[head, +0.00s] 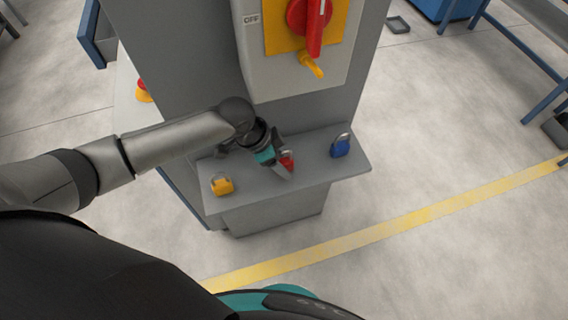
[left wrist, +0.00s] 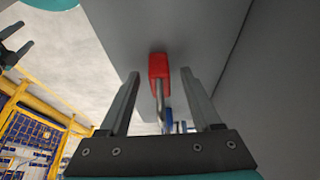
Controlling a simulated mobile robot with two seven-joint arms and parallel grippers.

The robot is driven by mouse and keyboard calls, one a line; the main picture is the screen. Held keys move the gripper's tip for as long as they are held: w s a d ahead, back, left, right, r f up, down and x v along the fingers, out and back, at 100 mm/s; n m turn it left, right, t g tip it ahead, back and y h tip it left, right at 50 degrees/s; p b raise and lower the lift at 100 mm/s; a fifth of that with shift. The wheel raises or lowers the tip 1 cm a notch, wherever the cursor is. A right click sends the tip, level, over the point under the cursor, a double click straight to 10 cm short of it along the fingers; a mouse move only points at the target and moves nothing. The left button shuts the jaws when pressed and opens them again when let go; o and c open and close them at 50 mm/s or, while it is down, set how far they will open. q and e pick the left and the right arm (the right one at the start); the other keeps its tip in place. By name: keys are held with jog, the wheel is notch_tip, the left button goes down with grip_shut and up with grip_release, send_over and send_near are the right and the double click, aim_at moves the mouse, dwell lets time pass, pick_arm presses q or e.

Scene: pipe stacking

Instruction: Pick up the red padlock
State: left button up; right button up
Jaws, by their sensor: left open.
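The red padlock (head: 288,162) is on the grey shelf, partly hidden by my left gripper (head: 279,168) in the head view. In the left wrist view the red padlock (left wrist: 159,67) shows its red body and metal shackle between the two fingertips of my left gripper (left wrist: 160,75). The fingers are open, with a gap visible on both sides of the padlock.
A yellow padlock (head: 222,185) is at the left of the shelf (head: 318,170), and a blue padlock (head: 340,146) is at its right. A grey switch box with a red handle (head: 314,22) rises above the shelf. Open floor lies in front.

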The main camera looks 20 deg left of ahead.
pick_arm(q)
grip_shut()
dwell(0.6)
